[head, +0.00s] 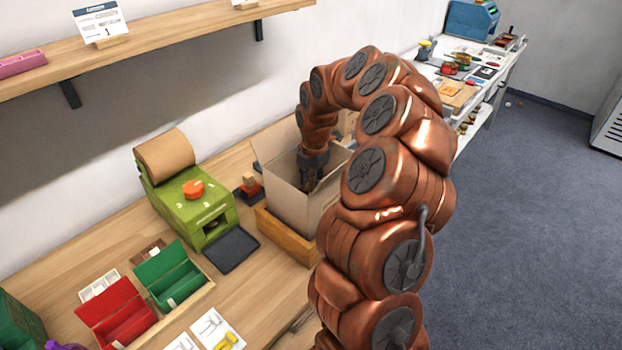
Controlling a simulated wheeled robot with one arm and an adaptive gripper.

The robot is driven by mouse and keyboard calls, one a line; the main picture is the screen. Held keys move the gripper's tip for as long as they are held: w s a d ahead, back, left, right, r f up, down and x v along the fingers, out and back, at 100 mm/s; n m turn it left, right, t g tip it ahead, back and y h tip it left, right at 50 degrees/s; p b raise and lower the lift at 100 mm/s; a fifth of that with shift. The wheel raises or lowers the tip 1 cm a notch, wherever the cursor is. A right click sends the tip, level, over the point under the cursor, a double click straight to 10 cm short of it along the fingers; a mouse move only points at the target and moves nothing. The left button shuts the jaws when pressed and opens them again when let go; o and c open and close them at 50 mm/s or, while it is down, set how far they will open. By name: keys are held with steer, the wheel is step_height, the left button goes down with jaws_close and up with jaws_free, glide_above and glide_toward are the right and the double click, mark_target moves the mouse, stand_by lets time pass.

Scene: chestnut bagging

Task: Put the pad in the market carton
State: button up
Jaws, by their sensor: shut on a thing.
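The market carton (278,197) is an open brown cardboard box with raised flaps, standing on the wooden bench. My gripper (311,184) points down inside the carton's opening, below the rim. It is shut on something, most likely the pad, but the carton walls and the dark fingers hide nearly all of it. I see no clear pad elsewhere. My copper arm arches over from the right and covers the carton's right side.
A green machine (193,206) with a brown paper roll and a dark tray (231,250) stands left of the carton. A wooden block (284,238) lies along the carton's front. Red (117,312) and green (170,275) bins sit at front left. A shelf (150,47) hangs above.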

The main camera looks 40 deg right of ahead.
steer(key=shift+f, duration=0.15)
steer(key=shift+f, duration=0.15)
steer(key=o, duration=0.5)
steer(key=shift+o, duration=0.2)
